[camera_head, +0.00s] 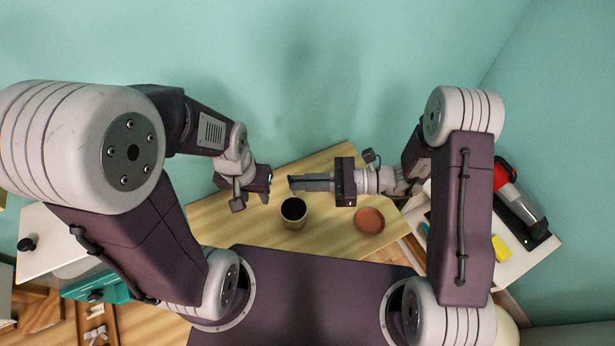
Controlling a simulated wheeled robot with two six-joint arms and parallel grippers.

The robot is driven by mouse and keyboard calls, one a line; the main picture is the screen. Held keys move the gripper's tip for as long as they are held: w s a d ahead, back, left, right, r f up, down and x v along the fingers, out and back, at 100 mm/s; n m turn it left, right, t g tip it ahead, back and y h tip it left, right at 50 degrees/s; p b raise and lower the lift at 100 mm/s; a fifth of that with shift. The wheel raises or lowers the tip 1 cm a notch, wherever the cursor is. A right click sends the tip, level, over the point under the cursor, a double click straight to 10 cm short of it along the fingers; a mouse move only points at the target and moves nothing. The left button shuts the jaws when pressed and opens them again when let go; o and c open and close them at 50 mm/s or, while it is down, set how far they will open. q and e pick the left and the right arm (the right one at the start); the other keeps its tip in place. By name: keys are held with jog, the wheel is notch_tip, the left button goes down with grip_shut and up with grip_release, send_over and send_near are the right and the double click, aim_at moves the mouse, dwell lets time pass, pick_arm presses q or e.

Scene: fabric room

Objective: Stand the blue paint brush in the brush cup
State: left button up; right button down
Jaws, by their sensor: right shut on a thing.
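No blue paint brush shows clearly. My left gripper (264,196) is at the left of the cup, apart from it and from the right gripper; its fingers are too hidden to tell open from shut.
A round reddish-brown dish (369,221) lies on the wooden table (330,233) right of the cup. A white side surface (532,253) at the right holds a red and grey item (511,188) and a yellow piece (501,248). A teal box (95,287) is at the lower left.

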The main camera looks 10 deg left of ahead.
jog(key=shift+s+y, duration=0.15)
jog(key=shift+y, duration=0.55)
jog(key=shift+f, duration=0.1)
notch_tip(320, 180, down, 13)
jog(key=b, duration=1)
jog(key=shift+b, duration=0.35)
jog(key=c, duration=1.5)
grip_release()
